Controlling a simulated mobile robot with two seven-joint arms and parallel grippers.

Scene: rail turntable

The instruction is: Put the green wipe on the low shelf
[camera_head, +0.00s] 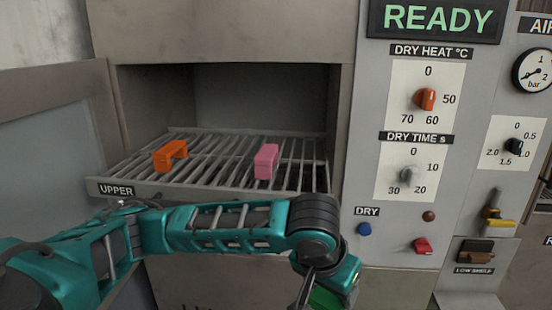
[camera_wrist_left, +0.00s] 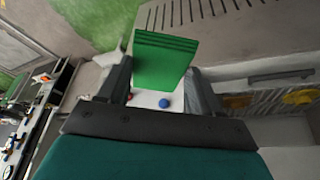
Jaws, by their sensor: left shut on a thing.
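The green wipe (camera_wrist_left: 165,60) is a folded green block held between the two fingers of my left gripper (camera_wrist_left: 160,82). In the head view my left gripper (camera_head: 328,285) is at the bottom edge, right of centre, and only a small part of the green wipe (camera_head: 326,299) shows under it. The LOW SHELF label (camera_head: 474,270) is at the lower right, to the right of my left gripper and apart from it. A pale ledge (camera_head: 472,299) shows below the label, cut off by the picture's edge. My right gripper is out of view.
An open dryer chamber holds a wire rack marked UPPER (camera_head: 220,165), with an orange piece (camera_head: 170,155) and a pink piece (camera_head: 266,161) on it. Its door (camera_head: 60,130) stands open at the left. A control panel with knobs, buttons and a yellow-handled valve (camera_head: 497,222) rises on the right.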

